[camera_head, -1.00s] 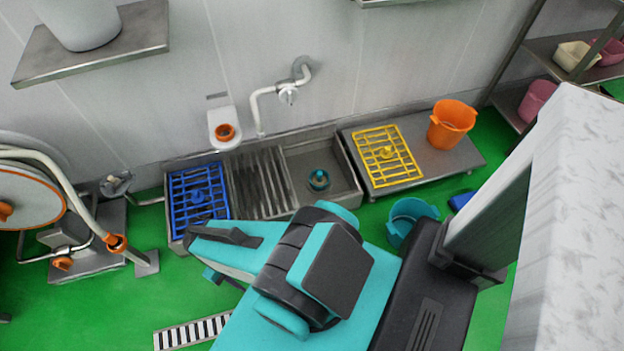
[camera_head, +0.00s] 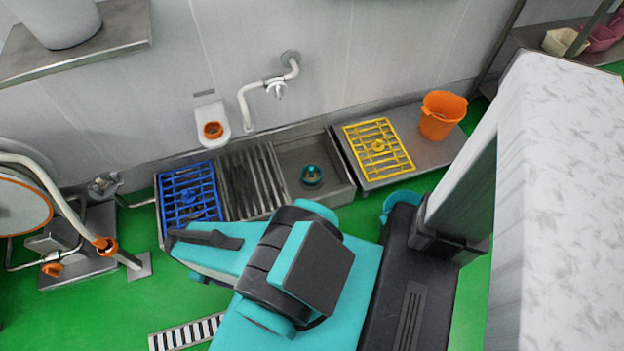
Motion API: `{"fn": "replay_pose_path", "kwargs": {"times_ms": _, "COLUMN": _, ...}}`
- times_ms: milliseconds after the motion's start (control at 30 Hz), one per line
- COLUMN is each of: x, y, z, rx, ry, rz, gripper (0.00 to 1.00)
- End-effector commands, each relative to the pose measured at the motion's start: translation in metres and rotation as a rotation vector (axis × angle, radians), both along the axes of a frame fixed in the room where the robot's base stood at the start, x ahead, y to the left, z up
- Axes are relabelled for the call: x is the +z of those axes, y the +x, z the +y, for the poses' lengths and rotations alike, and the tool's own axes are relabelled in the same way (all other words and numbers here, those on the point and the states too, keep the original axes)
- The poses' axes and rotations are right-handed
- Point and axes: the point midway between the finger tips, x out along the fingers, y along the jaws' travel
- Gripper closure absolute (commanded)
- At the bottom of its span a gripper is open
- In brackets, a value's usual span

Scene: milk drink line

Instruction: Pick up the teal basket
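A small teal round thing (camera_head: 312,176) lies in the sink basin and is too small to make out. My teal and black arm fills the lower middle of the view. My gripper cannot be made out behind the arm links, so its state and its distance from the container do not show.
The metal sink (camera_head: 335,199) holds a blue rack (camera_head: 188,195) at its left. A yellow rack (camera_head: 378,147) and an orange bucket (camera_head: 441,116) are on the low stand (camera_head: 400,180). A pale marbled block (camera_head: 560,200) fills the right side. Green floor is open at lower left.

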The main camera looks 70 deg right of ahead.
Motion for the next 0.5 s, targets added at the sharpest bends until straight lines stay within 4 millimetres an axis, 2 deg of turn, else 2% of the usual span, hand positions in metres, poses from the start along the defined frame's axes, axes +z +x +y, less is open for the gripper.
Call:
{"fn": "replay_pose_path", "kwargs": {"times_ms": 33, "x": -0.017, "y": 0.008, "z": -0.012, "rx": 0.016, "ry": -0.002, "rz": -0.011, "gripper": 0.56}}
{"fn": "replay_pose_path", "kwargs": {"times_ms": 100, "x": -0.029, "y": 0.019, "z": -0.03, "rx": 0.051, "ry": -0.007, "rz": -0.026, "gripper": 0.56}}
{"fn": "replay_pose_path", "kwargs": {"times_ms": 267, "x": -0.056, "y": 0.041, "z": -0.079, "rx": 0.145, "ry": -0.023, "rz": -0.053, "gripper": 0.56}}
{"fn": "replay_pose_path", "kwargs": {"times_ms": 500, "x": -0.089, "y": 0.065, "z": -0.158, "rx": 0.289, "ry": -0.059, "rz": -0.07, "gripper": 0.56}}
